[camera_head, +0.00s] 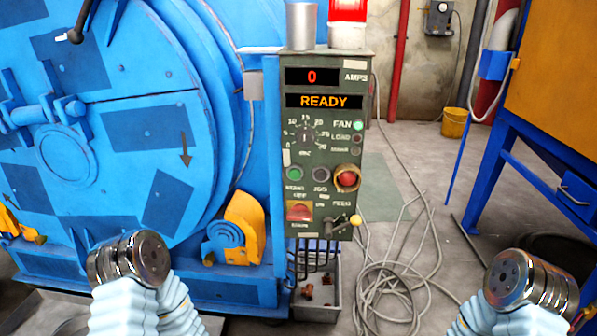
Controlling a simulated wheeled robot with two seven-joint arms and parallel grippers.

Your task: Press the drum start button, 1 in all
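The dark green control panel (330,125) stands beside the blue drum machine (150,120). Its display (323,101) reads READY, and the red readout (311,77) above reads 0 AMPS. A green button (294,174) sits at the left of the button row; the label under it is too blurred to read surely. A dark button (321,174) and a red button (347,178) in a yellow ring are to its right. The metal ends of my left and right arms show low at the left and right, well apart from the panel. No gripper fingers show.
A round dial (305,137) and a yellow-knobbed lever (355,220) are on the panel. A red-lit beacon (347,12) tops it. Loose grey cable (390,285) lies on the floor. A blue frame (490,150) stands at right.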

